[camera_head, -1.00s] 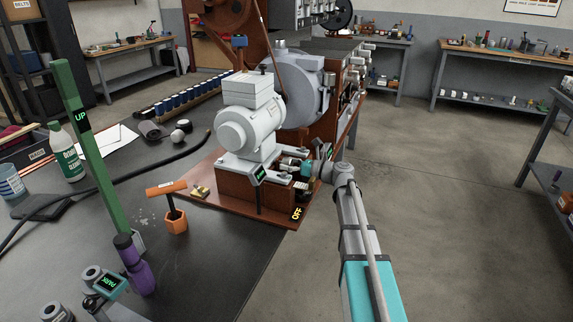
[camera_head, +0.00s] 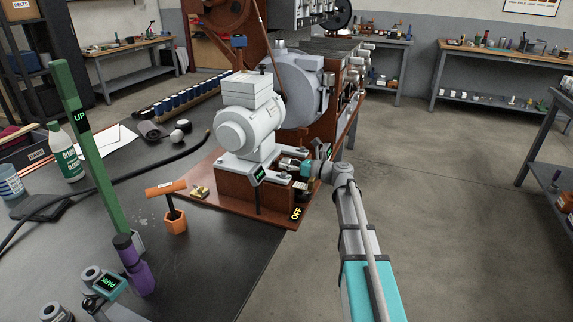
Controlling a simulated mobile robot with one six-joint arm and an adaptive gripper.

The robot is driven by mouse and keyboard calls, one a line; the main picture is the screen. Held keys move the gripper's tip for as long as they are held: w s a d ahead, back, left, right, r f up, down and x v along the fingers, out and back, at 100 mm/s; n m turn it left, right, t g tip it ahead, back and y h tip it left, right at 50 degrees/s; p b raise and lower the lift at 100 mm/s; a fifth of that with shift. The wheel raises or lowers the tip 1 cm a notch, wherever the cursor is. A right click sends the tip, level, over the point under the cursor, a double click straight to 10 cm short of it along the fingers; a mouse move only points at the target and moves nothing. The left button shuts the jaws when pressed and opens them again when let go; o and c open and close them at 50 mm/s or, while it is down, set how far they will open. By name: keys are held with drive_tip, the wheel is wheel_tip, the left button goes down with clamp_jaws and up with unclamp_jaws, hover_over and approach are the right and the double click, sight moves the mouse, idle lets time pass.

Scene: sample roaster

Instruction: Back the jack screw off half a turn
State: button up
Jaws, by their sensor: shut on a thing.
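The grey motor (camera_head: 246,128) sits on a light slide plate (camera_head: 243,168) on a brown wooden block at the front of the roaster. My arm reaches in from the lower right. My gripper (camera_head: 286,163) is at the right end of the motor mount and points left. It is shut on a small part there, which I take to be the head of the jack screw. The jaws hide most of the screw, and its thread and turn angle are too small to read.
An OFF label (camera_head: 297,213) is at the front edge of the brown base board (camera_head: 230,205). An orange T-handled tool (camera_head: 175,205) stands in an orange holder on the dark bench. The floor at right is clear.

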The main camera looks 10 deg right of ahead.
drive_tip(key=shift+n, duration=0.4)
drive_tip(key=n, duration=1.4)
idle(0.4)
drive_tip(key=o, duration=1.1)
drive_tip(key=shift+o, duration=0.2)
